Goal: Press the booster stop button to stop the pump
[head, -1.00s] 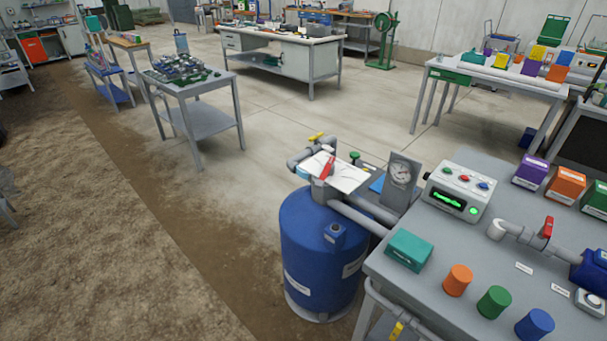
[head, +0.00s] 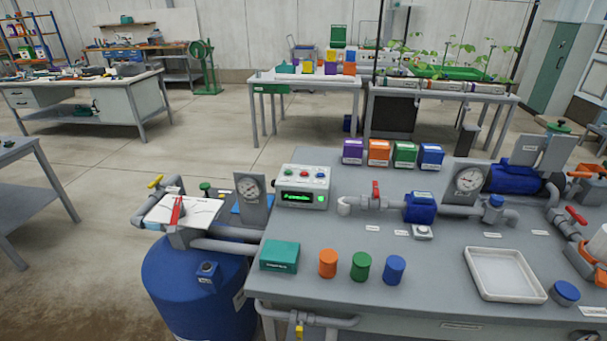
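A white control box (head: 302,187) stands at the back left of the grey skid table (head: 330,225). It has a lit green display and green, red (head: 304,174) and blue buttons on top. A small white box with a round grey button (head: 421,232) sits on the table in front of a small blue pump (head: 420,207). A larger blue pump (head: 510,178) stands at the back right. The labels are too small to read, so I cannot tell which button is the booster stop. Neither gripper is in view.
A blue tank (head: 195,285) stands left of the table. Orange, green and blue cylinders (head: 361,266), a teal box (head: 280,256) and a white tray (head: 505,274) lie along the front. Pipes with a red-handled valve (head: 376,195) run across the table. The floor at left is open.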

